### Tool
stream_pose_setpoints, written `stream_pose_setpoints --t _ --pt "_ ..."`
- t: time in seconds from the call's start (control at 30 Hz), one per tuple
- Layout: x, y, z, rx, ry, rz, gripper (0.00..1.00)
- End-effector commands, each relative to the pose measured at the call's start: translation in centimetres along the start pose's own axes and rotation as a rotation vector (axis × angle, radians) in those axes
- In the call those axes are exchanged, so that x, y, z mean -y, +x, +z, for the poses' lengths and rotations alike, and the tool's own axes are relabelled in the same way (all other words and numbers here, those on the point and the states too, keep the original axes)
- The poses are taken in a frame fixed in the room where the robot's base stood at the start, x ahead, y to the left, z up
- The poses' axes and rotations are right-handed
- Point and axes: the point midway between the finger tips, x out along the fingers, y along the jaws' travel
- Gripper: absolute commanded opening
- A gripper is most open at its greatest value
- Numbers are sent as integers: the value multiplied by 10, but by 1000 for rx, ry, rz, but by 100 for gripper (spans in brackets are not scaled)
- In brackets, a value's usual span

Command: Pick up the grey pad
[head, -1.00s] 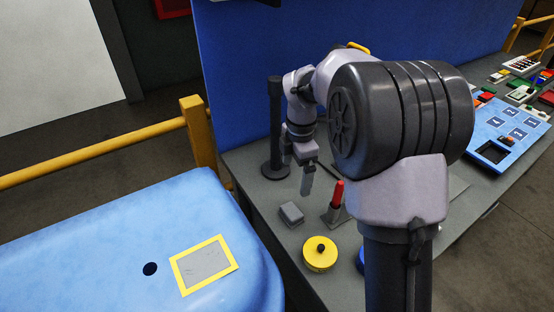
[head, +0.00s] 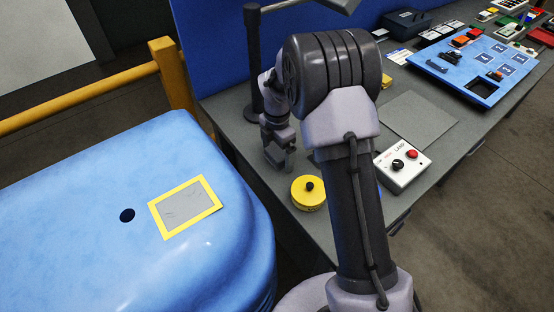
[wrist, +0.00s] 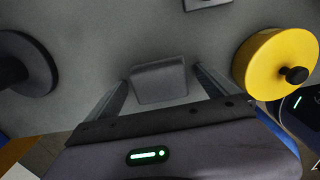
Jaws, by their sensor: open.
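The grey pad is a small, block-like grey piece (wrist: 160,83) on the grey bench, seen in the wrist view. My gripper (wrist: 161,77) is open, with one finger on each side of the pad and a small gap at both sides. The pad's near edge lies close to the gripper body. In the head view my gripper (head: 279,162) points down low over the bench, and I cannot make out the pad clearly there.
A yellow round weight with a black knob (head: 308,193) stands right of the gripper, also in the wrist view (wrist: 275,65). A dark post (head: 253,60) stands behind. A white control box (head: 403,165) and blue board (head: 475,68) are farther right.

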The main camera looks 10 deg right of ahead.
Motion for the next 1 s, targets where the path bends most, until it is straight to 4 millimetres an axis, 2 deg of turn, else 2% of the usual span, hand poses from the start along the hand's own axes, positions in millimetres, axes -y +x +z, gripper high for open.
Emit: stream_pose_setpoints --t 0.17,0.2,0.5,0.57,0.77,1.0 --pt "0 1 0 0 1 1 98" --pt "0 1 0 0 1 1 94" --pt "0 1 0 0 1 1 35" --pt "0 1 0 0 1 1 25" --pt "-1 -5 0 1 1 3 25" --pt "-1 -68 0 1 1 4 25"
